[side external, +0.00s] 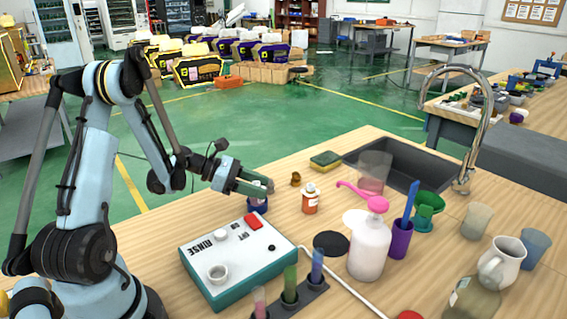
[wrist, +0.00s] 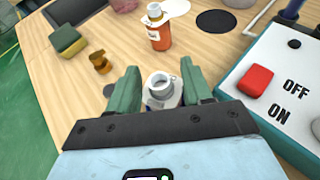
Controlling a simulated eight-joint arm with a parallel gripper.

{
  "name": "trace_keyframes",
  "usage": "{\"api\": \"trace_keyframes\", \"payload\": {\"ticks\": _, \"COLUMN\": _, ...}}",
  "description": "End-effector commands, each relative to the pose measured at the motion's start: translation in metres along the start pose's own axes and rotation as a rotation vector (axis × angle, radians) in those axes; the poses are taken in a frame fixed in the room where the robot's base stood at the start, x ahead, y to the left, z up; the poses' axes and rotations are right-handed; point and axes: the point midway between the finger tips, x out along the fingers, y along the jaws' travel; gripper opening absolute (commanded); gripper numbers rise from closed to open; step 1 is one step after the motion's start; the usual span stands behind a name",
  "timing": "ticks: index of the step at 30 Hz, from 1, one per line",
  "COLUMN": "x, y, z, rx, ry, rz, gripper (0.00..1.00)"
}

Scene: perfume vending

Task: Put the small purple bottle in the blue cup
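The small purple bottle (side external: 257,206) stands on the wooden table, a dark blue-purple body partly hidden by my gripper (side external: 262,185). In the wrist view the bottle (wrist: 163,86) shows a pale grey open neck and a whitish label, between the two green fingers of my gripper (wrist: 162,92). The fingers are apart on either side of it and look open; whether they touch it is unclear. The blue cup (side external: 535,248) is a translucent tumbler at the far right of the table, beside a white pitcher. It is well away from my gripper.
A RINSE box (side external: 238,262) with a red switch is just in front of the bottle. An orange bottle (side external: 310,199), brown cap (side external: 295,179), white pump bottle (side external: 370,250), purple cup (side external: 400,240) and white pitcher (side external: 502,262) stand across the table. A sink (side external: 400,163) lies behind.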

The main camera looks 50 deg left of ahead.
Motion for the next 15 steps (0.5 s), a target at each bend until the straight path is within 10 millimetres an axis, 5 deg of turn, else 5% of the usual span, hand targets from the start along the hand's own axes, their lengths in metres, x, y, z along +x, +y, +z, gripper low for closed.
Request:
{"api": "trace_keyframes", "payload": {"ticks": 3, "x": -0.0001, "y": -0.0001, "z": 0.0002, "rx": 0.000, "ry": 0.000, "rz": 0.000, "gripper": 0.68}}
{"api": "trace_keyframes", "payload": {"ticks": 15, "x": -0.0056, "y": 0.0002, "z": 0.0033, "rx": -0.001, "ry": 0.000, "rz": 0.002, "gripper": 0.68}}
